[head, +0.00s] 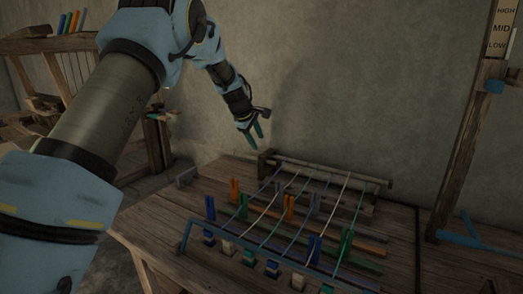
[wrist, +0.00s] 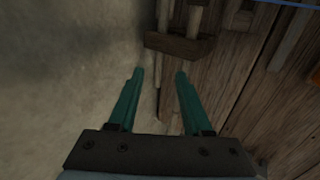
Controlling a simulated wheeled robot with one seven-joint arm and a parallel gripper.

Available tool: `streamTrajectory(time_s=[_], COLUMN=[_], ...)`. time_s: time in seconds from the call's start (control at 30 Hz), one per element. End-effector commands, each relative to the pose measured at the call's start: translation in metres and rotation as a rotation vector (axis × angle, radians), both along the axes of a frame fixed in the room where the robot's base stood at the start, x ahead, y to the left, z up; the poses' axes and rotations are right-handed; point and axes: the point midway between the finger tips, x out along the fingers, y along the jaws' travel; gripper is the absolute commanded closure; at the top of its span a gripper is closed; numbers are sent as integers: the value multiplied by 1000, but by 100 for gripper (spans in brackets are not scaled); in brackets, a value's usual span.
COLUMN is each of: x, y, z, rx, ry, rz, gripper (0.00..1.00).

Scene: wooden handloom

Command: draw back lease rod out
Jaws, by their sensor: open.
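My gripper (head: 254,137) is open and empty, its two teal fingers pointing down near the back left corner of the loom table. The fingers also show apart in the wrist view (wrist: 159,74). A pale rod (head: 335,172) runs along the back of the loom under the coloured threads. Its left end is by a dark wooden end block (head: 265,164). In the wrist view two pale rods (wrist: 194,18) meet the wooden block (wrist: 180,46), just beyond my fingertips and not touching them. I cannot tell which of these is the back lease rod.
Several coloured threads slope across the table (head: 165,222), with upright pegs and a blue bar (head: 270,262) in front. The wall (head: 330,80) stands close behind. A wooden post (head: 468,140) with a height scale stands right. A shelf (head: 45,45) is far left.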

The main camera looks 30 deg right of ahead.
Motion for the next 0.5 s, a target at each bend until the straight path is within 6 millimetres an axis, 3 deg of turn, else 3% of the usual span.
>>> streamTrajectory(time_s=[0.23,0.5], x=[12,18], y=[-22,-33], z=[-38,-56], rx=[2,1], ry=[1,0], rz=[-1,-2], gripper=[50,50])
